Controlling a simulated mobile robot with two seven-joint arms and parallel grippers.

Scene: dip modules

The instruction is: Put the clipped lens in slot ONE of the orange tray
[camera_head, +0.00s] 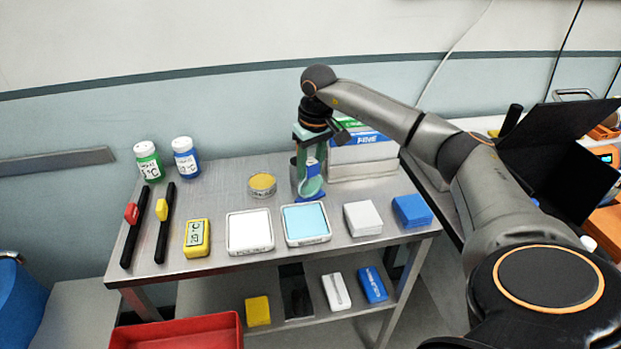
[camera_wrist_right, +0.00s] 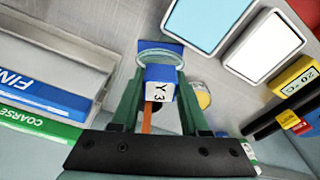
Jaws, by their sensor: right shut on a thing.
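My right gripper (camera_head: 311,172), with green fingers, reaches down from above over the back middle of the steel table. I cannot make out the orange tray or slot ONE. My left gripper is not in view.
White (camera_head: 250,231) and light-blue (camera_head: 306,223) square trays stand in front, with a yellow timer (camera_head: 197,238) left and white and blue blocks right. A yellow-topped tin (camera_head: 262,184) is close left of the gripper. Boxes (camera_head: 361,153) stand behind right. Orange items (camera_head: 604,131) show far right.

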